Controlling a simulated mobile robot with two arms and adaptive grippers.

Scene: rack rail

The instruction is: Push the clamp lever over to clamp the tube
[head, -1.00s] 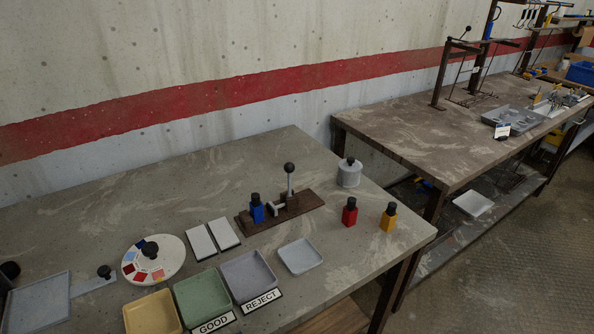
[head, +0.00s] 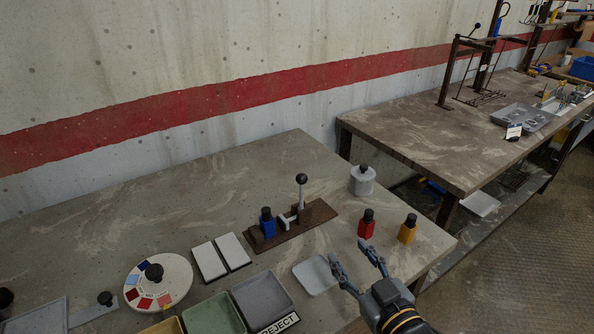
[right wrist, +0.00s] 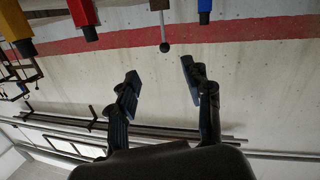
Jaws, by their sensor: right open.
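The clamp lever (head: 301,191) is a grey rod with a dark ball knob. It stands upright on a brown clamp base (head: 314,216). A blue tube with a black cap (head: 267,226) stands at the left part of the base, with a pale pusher (head: 287,222) beside it. My right gripper (head: 355,251) is open and empty, in front of and to the right of the clamp base, apart from the lever. In the right wrist view, which looks upside down, the lever's knob (right wrist: 165,47) shows beyond the open fingers (right wrist: 160,77). My left gripper is not in view.
A red bottle (head: 366,226) and a yellow bottle (head: 407,230) stand right of the base, near my right gripper. A white lidded pot (head: 362,181) stands behind them. A pale tray (head: 315,276) lies just left of the gripper. The table behind the clamp is clear.

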